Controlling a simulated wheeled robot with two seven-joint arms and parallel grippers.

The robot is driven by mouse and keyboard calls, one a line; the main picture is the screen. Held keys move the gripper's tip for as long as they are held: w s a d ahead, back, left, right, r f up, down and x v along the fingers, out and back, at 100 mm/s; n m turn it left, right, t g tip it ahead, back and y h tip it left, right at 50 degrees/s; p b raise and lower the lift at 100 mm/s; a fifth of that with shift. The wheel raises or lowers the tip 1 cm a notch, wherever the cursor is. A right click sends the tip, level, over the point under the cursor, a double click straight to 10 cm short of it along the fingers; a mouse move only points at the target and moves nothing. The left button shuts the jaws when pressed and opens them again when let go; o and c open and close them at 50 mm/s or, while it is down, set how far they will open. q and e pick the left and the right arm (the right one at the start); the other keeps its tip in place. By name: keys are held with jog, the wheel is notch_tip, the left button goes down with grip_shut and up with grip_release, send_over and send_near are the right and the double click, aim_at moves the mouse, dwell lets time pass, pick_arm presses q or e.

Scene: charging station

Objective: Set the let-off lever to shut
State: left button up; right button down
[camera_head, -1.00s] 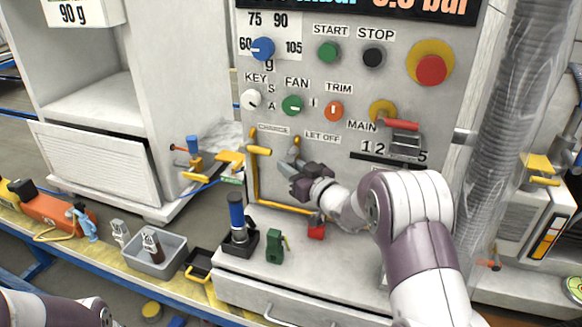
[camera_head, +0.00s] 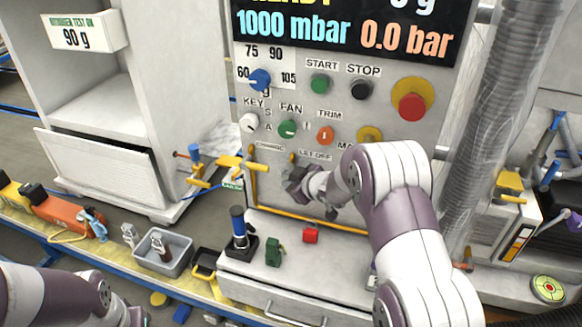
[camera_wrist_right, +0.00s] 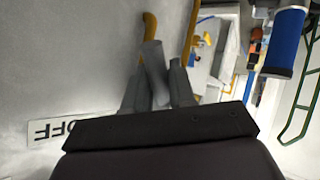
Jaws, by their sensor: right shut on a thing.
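The let-off lever (camera_head: 291,158) is a small yellow handle on the grey panel, left of the LET OFF label (camera_head: 315,155). In the right wrist view its yellow part (camera_wrist_right: 150,27) rises beyond the fingertips. My right gripper (camera_head: 293,181) is at the lever, just below its yellow part. In the wrist view the gripper (camera_wrist_right: 155,75) is closed on the lever's lower part, which the fingers partly hide. The label (camera_wrist_right: 58,130) shows only OFF, upside down. My left arm enters at bottom left; its gripper is out of frame.
The yellow charge lever (camera_head: 252,166) is close on the left. My right arm covers the main switch area. A grey hose (camera_head: 490,120) hangs at right.

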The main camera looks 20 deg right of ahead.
jog(key=h+p, duration=0.1)
jog(key=r+n+g+p, duration=0.1)
jog(key=shift+s+d+g+h+p, duration=0.15)
jog(key=shift+g+h+p, duration=0.15)
jog(key=shift+h+p, duration=0.1)
jog(key=shift+d+r+n+g+h+p, duration=0.1)
jog(key=shift+n+g+h+p, duration=0.2)
jog(key=shift+g+h+p, duration=0.25)
pick_arm(q)
notch_tip(320, 180, up, 6)
jog(key=p, duration=0.1)
pick_arm(e)
jog(key=shift+s+d+r+n+g+h, duration=0.1)
jog(key=shift+r+n+g+h, duration=0.25)
jog(key=shift+g+h, duration=0.5)
jog(key=shift+s+d+r+n+g+h, duration=0.15)
jog(key=shift+n+g+h, duration=0.3)
jog(key=shift+h, duration=0.65)
pick_arm(q)
jog(key=shift+r, duration=0.15)
pick_arm(e)
jog(key=c, duration=1.1)
grip_release()
jog(key=shift+w, duration=0.1)
jog(key=shift+a, duration=0.1)
jog(key=shift+r, duration=0.1)
